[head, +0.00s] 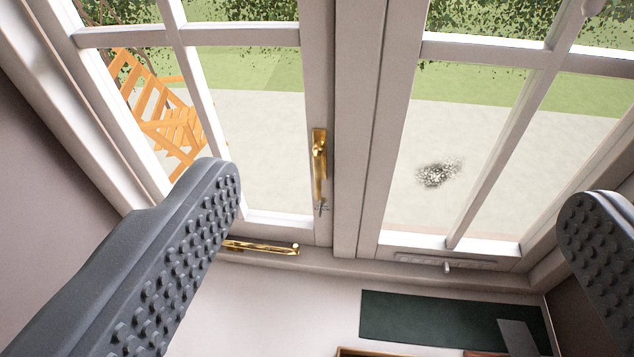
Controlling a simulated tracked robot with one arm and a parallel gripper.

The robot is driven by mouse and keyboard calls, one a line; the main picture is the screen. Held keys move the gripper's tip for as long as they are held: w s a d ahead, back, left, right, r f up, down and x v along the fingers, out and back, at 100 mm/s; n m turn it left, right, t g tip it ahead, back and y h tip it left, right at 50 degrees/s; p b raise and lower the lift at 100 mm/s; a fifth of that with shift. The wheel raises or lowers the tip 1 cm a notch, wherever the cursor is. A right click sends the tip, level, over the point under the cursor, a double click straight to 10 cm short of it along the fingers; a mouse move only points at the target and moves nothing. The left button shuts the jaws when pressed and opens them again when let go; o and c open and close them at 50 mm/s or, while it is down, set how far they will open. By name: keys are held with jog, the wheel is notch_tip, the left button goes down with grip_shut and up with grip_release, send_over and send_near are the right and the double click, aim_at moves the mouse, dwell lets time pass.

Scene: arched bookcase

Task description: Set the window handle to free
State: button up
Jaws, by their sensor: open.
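The window (355,130) is white, with two paned sashes meeting at a middle post. A brass handle (319,165) sits on the left sash's stile beside that post and points down along the frame. A second brass bar (262,248) lies along the lower frame of the left sash, its left part hidden behind my left finger. My gripper (405,205) is open and empty, with one studded grey finger at the left and one at the right edge. The brass handle is between the fingers in the picture and appears farther away, untouched.
A small pale fitting (446,265) is on the right sash's bottom rail. Below are a pale sill surface and a dark green panel (430,322). An orange wooden chair (170,118) stands outside behind the glass. Dark walls flank the window.

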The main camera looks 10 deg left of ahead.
aim_at(318, 174)
dwell(0.4)
jog(key=shift+w+f, duration=0.1)
jog(key=shift+w, duration=0.15)
jog(key=c, duration=0.7)
jog(key=shift+h, duration=0.4)
jog(key=w+f, duration=0.1)
jog(key=w, duration=0.1)
jog(key=w+f, duration=0.2)
jog(key=w, duration=0.1)
jog(key=w+f, duration=0.2)
jog(key=shift+w+a+f, duration=0.2)
jog(key=shift+w, duration=0.15)
jog(key=c, duration=0.6)
jog(key=w+a+f+n+t+y+p, duration=0.15)
jog(key=w+f, duration=0.25)
jog(key=f, duration=0.6)
jog(key=w+a+f+y, duration=0.1)
jog(key=w+a+f, duration=0.1)
jog(key=w+f, duration=0.5)
jog(key=w+a+f+n+t+y, duration=0.1)
jog(key=w+a+f+y, duration=0.1)
jog(key=f, duration=1)
jog(key=x, duration=1.1)
jog(key=shift+w+d+r, duration=0.15)
jog(key=shift+w+d, duration=0.05)
jog(key=shift+w, duration=0.05)
jog(key=shift+w+a, duration=0.15)
jog(key=shift+w, duration=0.85)
